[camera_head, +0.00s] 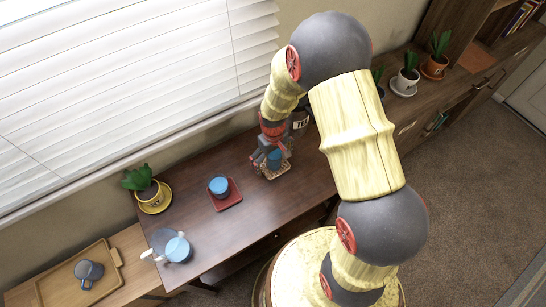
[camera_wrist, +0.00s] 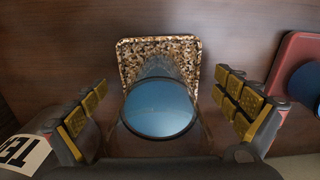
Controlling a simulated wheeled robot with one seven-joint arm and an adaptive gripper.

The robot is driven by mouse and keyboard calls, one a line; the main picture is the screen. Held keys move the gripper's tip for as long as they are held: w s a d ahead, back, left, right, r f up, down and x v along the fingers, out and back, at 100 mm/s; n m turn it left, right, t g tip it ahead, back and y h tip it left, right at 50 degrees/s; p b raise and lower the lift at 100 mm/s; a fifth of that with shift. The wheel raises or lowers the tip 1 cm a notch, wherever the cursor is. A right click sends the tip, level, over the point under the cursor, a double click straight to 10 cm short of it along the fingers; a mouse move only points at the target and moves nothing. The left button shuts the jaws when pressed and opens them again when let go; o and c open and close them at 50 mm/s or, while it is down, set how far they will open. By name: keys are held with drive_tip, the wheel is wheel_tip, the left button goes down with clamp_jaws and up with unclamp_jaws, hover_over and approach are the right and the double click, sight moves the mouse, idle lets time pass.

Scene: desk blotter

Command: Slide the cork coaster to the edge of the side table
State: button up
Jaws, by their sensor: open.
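The speckled cork coaster (camera_wrist: 160,47) lies on a dark wooden table (camera_head: 195,160). A blue round cup (camera_wrist: 158,108) appears to stand on it and hides its near part. In the head view the coaster (camera_head: 284,170) and the blue cup (camera_head: 275,157) show only partly, under my gripper (camera_head: 272,153). In the wrist view my gripper (camera_wrist: 165,105) is open, its yellow-padded fingers on both sides of the cup with a gap at each side. Whether a finger touches the coaster cannot be told.
A red square coaster (camera_head: 234,196) with a blue cup (camera_head: 219,186) lies to the left. A black canister (camera_head: 299,122) stands close behind my gripper. A potted plant (camera_head: 148,190) and a pale blue cup (camera_head: 178,249) are farther left. A wooden tray (camera_head: 106,261) sits on a lighter surface.

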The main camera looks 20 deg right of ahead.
drive_tip(key=shift+f, duration=0.25)
drive_tip(key=shift+c, duration=0.7)
drive_tip(key=c, duration=1.1)
drive_tip(key=shift+s, duration=0.1)
